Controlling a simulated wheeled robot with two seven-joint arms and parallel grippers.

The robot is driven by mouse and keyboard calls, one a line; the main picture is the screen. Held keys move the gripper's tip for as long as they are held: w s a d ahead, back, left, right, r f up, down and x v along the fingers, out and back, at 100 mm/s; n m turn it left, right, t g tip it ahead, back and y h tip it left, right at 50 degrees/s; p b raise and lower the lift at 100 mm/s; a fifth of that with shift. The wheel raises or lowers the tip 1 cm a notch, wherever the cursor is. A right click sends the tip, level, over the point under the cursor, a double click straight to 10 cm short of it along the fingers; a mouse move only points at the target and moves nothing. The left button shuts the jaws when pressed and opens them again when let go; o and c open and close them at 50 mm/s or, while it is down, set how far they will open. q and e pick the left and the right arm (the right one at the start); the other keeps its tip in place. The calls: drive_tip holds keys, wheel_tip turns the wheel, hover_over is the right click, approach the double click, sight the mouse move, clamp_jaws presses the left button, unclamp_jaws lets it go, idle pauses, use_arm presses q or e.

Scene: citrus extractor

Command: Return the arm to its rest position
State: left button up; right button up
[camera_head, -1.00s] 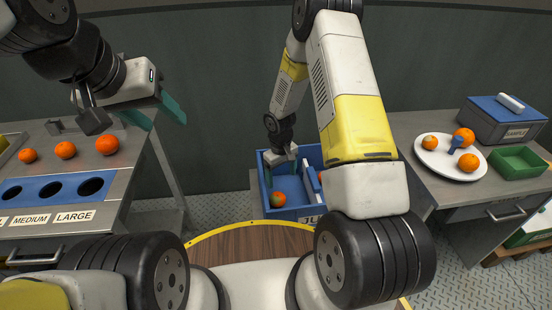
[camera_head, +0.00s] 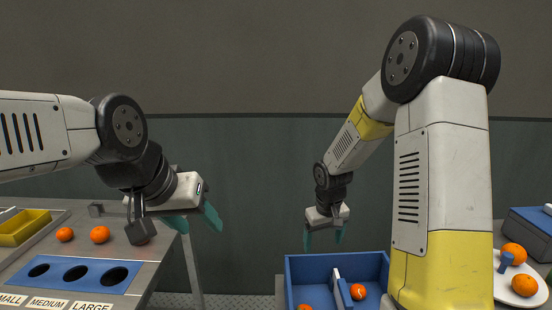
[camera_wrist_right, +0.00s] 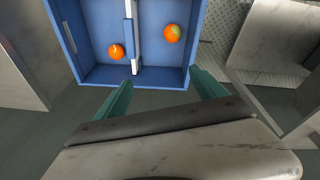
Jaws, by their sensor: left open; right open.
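My right gripper (camera_head: 324,238) hangs above and behind the blue crate (camera_head: 308,266) with its teal fingers apart and nothing between them. In the right wrist view the open fingers (camera_wrist_right: 160,92) point toward the crate (camera_wrist_right: 72,40), which holds two oranges, one on each side of a divider. One orange (camera_head: 358,292) shows right of the divider (camera_head: 341,290) in the head view; another (camera_head: 305,307) is cut off at the bottom edge. My left gripper (camera_head: 195,220) is open and empty, in the air beside the left table's right edge.
At right, a white plate (camera_head: 537,296) with oranges (camera_head: 524,285) stands near a grey box with a blue lid (camera_head: 530,222).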

drive_tip(key=s+d+r+m+t+y, duration=0.1)
drive_tip(key=s+r, duration=0.3)
drive_tip(key=r, duration=0.3)
drive_tip(key=s+r+m+t, duration=0.1)
drive_tip(key=s+r, duration=0.4)
drive_tip(key=r, duration=0.2)
drive_tip(key=s+r+t, duration=0.1)
drive_tip(key=s+r, duration=0.3)
drive_tip(key=s, duration=0.2)
drive_tip(key=s+r+t+y, duration=0.1)
drive_tip(key=s+r, duration=0.2)
drive_tip(key=s, duration=0.3)
drive_tip(key=shift+s+a+r+m, duration=0.3)
drive_tip(key=shift+a+r+m, duration=0.05)
drive_tip(key=shift+r+m, duration=0.05)
